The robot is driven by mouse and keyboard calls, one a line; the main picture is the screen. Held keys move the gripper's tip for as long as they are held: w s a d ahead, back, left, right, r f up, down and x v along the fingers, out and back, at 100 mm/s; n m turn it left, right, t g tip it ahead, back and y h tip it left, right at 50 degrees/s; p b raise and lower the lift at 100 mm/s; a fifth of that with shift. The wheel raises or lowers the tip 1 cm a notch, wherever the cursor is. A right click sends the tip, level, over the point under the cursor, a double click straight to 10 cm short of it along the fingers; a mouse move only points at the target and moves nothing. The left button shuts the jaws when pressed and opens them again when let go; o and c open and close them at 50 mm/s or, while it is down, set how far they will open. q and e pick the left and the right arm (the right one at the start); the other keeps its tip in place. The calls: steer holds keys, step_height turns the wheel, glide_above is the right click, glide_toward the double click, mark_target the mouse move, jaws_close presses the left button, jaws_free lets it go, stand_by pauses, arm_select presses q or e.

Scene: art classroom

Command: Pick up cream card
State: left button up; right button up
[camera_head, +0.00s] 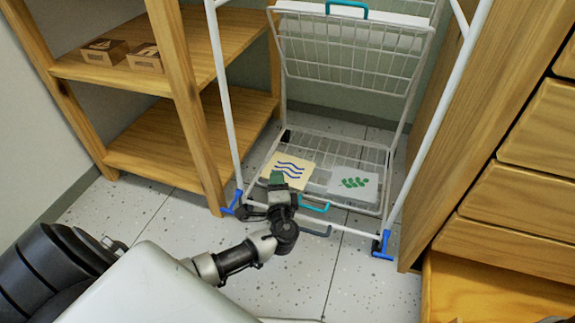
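The cream card (293,163) with dark blue wavy lines lies on the lowest wire shelf of a white wire rack (385,73), on its left side. My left gripper (277,180) is at the card's near edge, and its green tip overlaps the card in the picture. The gripper and wrist hide part of the card's near edge. I cannot tell whether the fingers are open or shut, or whether they touch the card. My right gripper is not in view.
A pale card (353,184) with a green leaf print lies on the shelf to the right. The rack has white side posts and blue feet (383,246). A wooden shelf unit (185,90) stands on the left and wooden drawers (515,205) on the right. Speckled floor is clear in front.

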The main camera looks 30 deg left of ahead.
arm_select(q)
jaws_close()
steer(key=shift+r, duration=0.1)
